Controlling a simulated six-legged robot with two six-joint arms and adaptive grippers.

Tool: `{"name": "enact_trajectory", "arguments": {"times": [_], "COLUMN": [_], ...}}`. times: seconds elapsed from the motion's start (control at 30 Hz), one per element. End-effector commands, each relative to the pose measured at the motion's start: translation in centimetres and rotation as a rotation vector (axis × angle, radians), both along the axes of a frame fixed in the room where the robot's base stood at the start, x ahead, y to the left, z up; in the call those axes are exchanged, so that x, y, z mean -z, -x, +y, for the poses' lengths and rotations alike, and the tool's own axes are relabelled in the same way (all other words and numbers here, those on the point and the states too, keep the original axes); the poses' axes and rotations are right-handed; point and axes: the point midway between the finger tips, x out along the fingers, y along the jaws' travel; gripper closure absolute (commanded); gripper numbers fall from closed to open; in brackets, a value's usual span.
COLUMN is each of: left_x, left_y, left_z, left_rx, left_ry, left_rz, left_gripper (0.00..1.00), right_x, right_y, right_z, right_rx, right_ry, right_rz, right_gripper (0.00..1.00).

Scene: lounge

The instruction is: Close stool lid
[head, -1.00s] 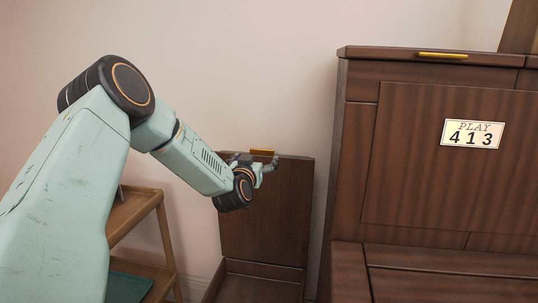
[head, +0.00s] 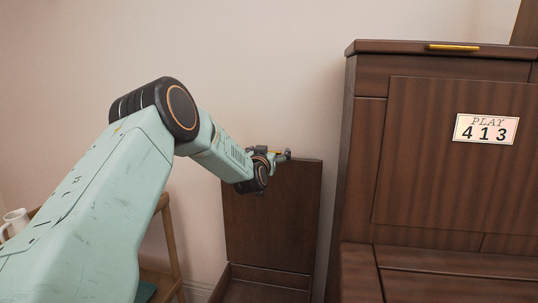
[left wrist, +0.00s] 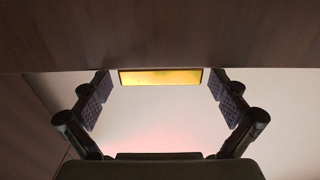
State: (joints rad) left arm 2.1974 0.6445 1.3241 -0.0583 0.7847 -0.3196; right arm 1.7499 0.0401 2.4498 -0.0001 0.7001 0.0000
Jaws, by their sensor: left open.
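The stool lid (head: 275,215) is a dark brown wooden panel standing upright at the back of the stool box (head: 268,285). Its gold handle is at the top edge, mostly hidden behind my gripper in the head view. My left gripper (head: 270,155) is at the top edge of the lid. In the left wrist view the gold handle (left wrist: 160,77) lies between the two spread fingers, at the edge of the lid (left wrist: 160,35). The left gripper (left wrist: 162,100) is open, and neither finger appears to touch the handle. My right gripper is not seen.
A dark wooden cabinet (head: 362,170) with a "PLAY 413" plate (head: 486,129) stands close to the right of the stool. A light wooden shelf (head: 171,245) with a white mug (head: 16,222) is at the left, partly behind my arm. The wall is behind.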

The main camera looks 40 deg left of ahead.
Motion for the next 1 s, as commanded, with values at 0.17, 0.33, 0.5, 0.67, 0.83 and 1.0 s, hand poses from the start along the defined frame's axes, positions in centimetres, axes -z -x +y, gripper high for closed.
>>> {"name": "enact_trajectory", "arguments": {"times": [0.17,0.33,0.5,0.67,0.83,1.0], "left_x": [0.00,-0.01,-0.02,-0.03,-0.02,0.01], "left_y": [-0.04,-0.02,-0.01,-0.01,-0.01,-0.01], "left_z": [0.09,0.09,0.09,0.08,0.08,0.06], "left_rx": [0.000,0.000,0.000,0.000,0.000,0.000], "left_ry": [0.000,0.001,0.001,0.000,0.000,0.000], "left_rz": [0.000,0.000,0.000,0.000,0.000,0.000], "left_gripper": [0.02,0.09,0.24,0.38,0.52,0.66], "right_x": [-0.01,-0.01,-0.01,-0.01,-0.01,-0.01], "right_y": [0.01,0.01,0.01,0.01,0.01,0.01], "right_z": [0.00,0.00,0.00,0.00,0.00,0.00], "right_rx": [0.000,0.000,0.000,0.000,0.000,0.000], "right_ry": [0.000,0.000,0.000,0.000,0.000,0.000], "right_rz": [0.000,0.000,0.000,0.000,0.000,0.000], "right_gripper": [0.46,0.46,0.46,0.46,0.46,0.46]}}
